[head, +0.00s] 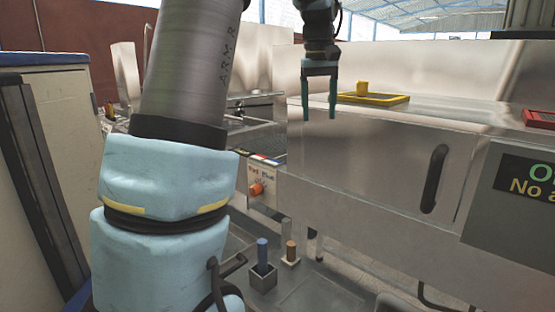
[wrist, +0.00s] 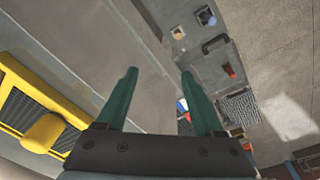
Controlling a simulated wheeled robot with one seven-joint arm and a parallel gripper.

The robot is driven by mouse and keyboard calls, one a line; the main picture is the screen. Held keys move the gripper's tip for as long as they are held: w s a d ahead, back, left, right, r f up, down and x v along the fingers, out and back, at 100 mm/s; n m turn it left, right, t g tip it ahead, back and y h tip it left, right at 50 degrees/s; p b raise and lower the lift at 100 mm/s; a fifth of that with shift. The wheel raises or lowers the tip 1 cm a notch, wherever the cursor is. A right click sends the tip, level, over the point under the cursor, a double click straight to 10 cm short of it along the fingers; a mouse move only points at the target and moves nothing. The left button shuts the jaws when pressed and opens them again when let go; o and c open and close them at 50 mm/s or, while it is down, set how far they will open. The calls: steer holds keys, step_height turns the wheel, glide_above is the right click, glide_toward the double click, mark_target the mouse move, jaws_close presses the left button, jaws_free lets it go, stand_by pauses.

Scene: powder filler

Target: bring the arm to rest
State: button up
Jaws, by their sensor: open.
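My gripper (head: 319,112) hangs fingers-down in front of the steel machine, at the upper middle of the head view. Its two teal fingers are apart with nothing between them. They also show in the wrist view (wrist: 158,82), spread open over the machine's edge and the floor. My arm's large grey and light blue links fill the left middle of the head view and hide part of the machine behind them.
A yellow frame with a knob (head: 375,98) lies on the machine top right of my gripper; it shows close in the wrist view (wrist: 42,132). A red frame (head: 540,118) is further right. An orange knob (head: 256,189) and blue peg (head: 262,252) are lower.

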steer(key=s+a+f+b, duration=0.1)
steer(key=s+a+f, duration=0.4)
steer(key=f, duration=0.4)
steer(key=s+a+f+m+b, duration=0.1)
steer(key=s+a+f+b, duration=0.1)
steer(key=s+a+f, duration=0.4)
steer(key=s+a+f+m+b, duration=0.1)
steer(key=s+a+f, duration=0.5)
steer(key=f, duration=0.6)
steer(key=shift+s+f+t+b, duration=0.35)
steer(key=shift+s+b, duration=0.1)
steer(key=shift+b, duration=0.3)
